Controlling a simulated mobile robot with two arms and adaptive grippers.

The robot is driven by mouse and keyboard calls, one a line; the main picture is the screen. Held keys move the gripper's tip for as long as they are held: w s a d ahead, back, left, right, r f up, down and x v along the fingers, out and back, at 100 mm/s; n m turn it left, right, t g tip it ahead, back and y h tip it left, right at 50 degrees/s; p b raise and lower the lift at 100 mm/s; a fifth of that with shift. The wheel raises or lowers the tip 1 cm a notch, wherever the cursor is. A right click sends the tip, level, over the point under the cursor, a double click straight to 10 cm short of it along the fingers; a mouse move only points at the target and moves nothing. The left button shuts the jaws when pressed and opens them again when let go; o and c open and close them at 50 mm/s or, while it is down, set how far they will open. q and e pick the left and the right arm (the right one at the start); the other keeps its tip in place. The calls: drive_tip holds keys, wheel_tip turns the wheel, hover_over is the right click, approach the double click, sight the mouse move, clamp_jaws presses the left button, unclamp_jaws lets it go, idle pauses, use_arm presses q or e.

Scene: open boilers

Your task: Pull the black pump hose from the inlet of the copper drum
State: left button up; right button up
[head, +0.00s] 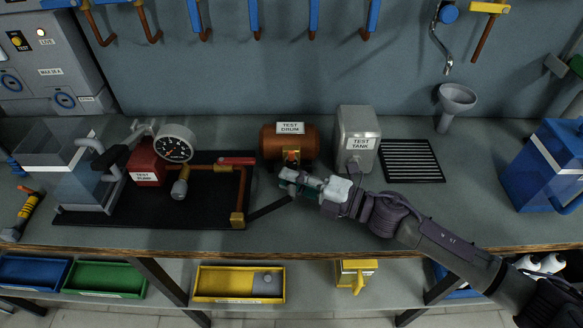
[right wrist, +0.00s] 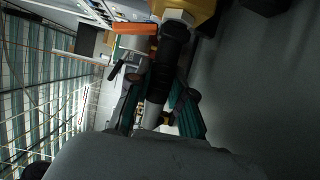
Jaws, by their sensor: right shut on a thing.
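The copper drum (head: 270,142), labelled TEST DRUM, lies at the back of the bench, with its inlet (head: 291,157) facing the front. The black pump hose (head: 268,208) runs from the brass corner of the test pump rig (head: 237,219) up to my right gripper (head: 287,184). That gripper is shut on the hose just in front of and below the inlet. In the right wrist view the black hose (right wrist: 170,55) runs between the teal finger pads and ends in a grey part. My gripper hides the hose end in the head view, so I cannot tell whether it touches the inlet.
The grey test tank (head: 357,140) stands right of the drum, beside a black slatted grate (head: 412,160). The red test pump (head: 146,168) and a round gauge (head: 175,143) stand left. A blue container (head: 548,168) is at far right.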

clamp_jaws()
drive_tip(key=shift+s, duration=0.1)
drive_tip(key=shift+s+p, duration=0.35)
drive_tip(key=shift+s, duration=0.25)
idle(0.7)
drive_tip(key=shift+s+p, duration=0.55)
drive_tip(key=shift+s, duration=1.35)
